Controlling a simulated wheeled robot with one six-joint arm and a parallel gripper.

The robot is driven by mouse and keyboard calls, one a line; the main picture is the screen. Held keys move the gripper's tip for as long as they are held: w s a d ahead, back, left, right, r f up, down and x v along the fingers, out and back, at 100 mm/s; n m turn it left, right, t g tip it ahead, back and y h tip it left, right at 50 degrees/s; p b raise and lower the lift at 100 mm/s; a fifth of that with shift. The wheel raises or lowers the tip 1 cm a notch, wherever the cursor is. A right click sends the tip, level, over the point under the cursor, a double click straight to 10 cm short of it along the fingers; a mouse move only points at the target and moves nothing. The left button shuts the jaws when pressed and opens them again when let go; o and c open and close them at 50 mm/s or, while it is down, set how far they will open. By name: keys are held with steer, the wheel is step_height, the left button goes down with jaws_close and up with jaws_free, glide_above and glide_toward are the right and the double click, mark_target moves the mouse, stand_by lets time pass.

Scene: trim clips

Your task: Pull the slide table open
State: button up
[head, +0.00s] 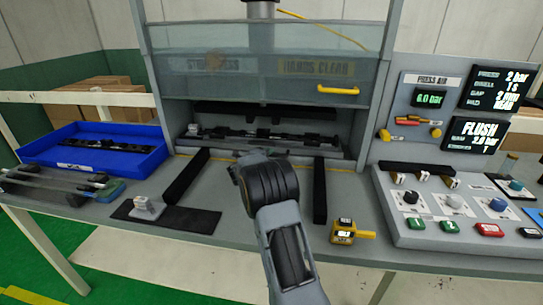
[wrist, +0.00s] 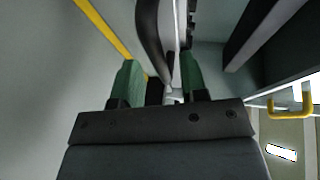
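The slide table (head: 215,145) sits inside the press bay, with a long black trim part (head: 300,138) with clips lying on it. My arm hides the middle of its front edge in the head view. My gripper (wrist: 162,78) is out of sight behind my arm in the head view. In the wrist view its two green fingers stand apart, with a dark curved piece and a thin pale edge showing between them. I cannot tell whether either finger touches these.
A clear guard with a yellow handle (head: 338,90) is raised above the bay. Two black rails (head: 187,178) (head: 320,190) flank the bench in front. A blue tray (head: 150,158) stands left, a button panel (head: 450,230) right, a yellow device (head: 350,232) near the front edge.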

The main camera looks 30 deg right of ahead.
steer(key=shift+x, duration=1.25)
steer(key=shift+a, duration=0.1)
steer(key=shift+c, duration=0.5)
jaws_close()
